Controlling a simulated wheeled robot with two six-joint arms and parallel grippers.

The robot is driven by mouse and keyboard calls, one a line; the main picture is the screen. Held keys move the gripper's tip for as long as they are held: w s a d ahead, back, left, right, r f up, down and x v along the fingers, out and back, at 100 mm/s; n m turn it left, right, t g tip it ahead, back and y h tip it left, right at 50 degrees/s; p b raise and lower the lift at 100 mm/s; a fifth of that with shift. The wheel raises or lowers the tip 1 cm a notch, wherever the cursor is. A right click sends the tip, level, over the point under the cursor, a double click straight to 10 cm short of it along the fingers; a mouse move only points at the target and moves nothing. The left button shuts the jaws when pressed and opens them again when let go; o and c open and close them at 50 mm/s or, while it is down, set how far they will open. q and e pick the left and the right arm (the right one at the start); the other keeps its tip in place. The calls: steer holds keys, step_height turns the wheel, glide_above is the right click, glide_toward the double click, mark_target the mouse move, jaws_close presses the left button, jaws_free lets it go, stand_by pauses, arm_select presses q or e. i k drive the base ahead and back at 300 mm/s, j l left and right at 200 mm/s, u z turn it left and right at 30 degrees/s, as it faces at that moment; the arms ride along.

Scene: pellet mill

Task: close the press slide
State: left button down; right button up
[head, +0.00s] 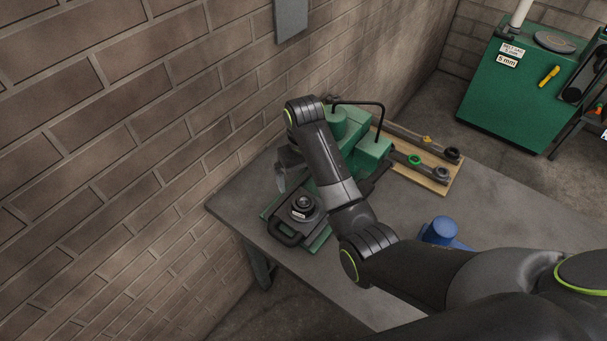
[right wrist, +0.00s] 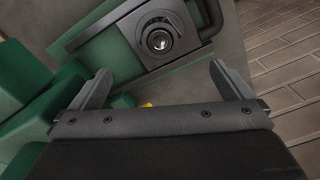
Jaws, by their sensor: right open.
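The green press (head: 370,155) stands on the grey table, partly hidden behind my right arm. Its dark slide (head: 284,222) sticks out toward the lower left on a green bed, with a round metal die in it and a black loop handle (head: 287,238) at its outer end. In the right wrist view the slide (right wrist: 118,32) lies beyond the fingertips, with the die and part of the handle (right wrist: 213,18) showing. My right gripper (right wrist: 159,68) is open and empty, apart from the slide. In the head view it (head: 284,172) is beside the press, partly hidden by my arm.
A blue object (head: 440,230) stands on the table, partly hidden by my arm. The brick wall (head: 120,150) is close on the left. A green machine (head: 525,85) stands at the back right.

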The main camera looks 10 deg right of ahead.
mark_target(302, 228)
steer(key=k+j, duration=0.15)
steer(key=k, duration=0.35)
steer(key=k+j, duration=0.2)
steer(key=k, duration=0.3)
